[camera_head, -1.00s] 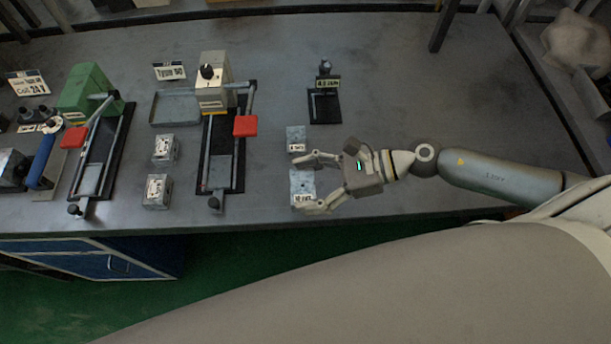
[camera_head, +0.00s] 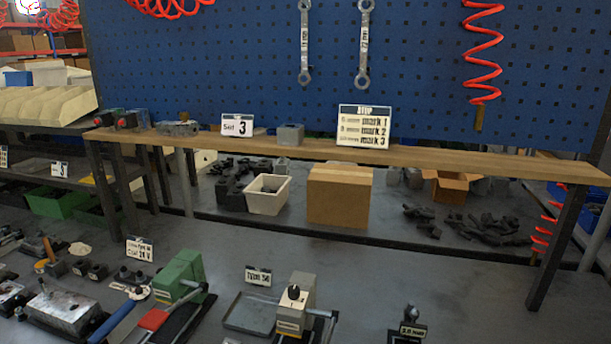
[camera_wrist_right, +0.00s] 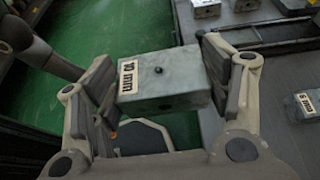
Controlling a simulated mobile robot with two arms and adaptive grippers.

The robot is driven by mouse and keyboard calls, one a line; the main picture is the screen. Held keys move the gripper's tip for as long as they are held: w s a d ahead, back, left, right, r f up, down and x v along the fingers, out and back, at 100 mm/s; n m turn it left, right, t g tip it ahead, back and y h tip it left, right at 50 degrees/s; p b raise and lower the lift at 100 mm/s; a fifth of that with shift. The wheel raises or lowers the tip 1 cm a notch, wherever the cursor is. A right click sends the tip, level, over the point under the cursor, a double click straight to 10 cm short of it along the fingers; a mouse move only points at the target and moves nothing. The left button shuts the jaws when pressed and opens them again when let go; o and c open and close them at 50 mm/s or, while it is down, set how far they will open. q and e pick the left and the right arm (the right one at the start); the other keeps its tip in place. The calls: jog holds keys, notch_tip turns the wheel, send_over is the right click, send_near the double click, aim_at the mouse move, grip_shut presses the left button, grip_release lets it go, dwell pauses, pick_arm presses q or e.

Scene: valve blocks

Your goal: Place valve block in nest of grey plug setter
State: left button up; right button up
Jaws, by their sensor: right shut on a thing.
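A grey metal valve block (camera_wrist_right: 165,82) with a "10 mm" label and a small dark hole on top shows in the right wrist view. My right gripper (camera_wrist_right: 158,85) is shut on it, with a finger pad on either side. Green floor shows behind the block, and the table edge is to its right. My left gripper is in neither view.
A shallow grey tray (camera_head: 252,312) lies left of the grey setter, and a green setter (camera_head: 180,275) stands further left. A small dark stand (camera_head: 408,328) is to the right. A wooden shelf (camera_head: 440,157) spans the back. Another labelled block (camera_wrist_right: 306,106) sits on the table.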

jog(key=w+r, duration=0.6)
jog(key=w, duration=0.2)
jog(key=w+d+m+t+h, duration=0.2)
jog(key=w+d+m+t, duration=0.2)
jog(key=d, duration=0.5)
jog(key=shift+w+d+t, duration=0.3)
jog(key=shift+w+d, duration=0.1)
jog(key=shift+w, duration=0.05)
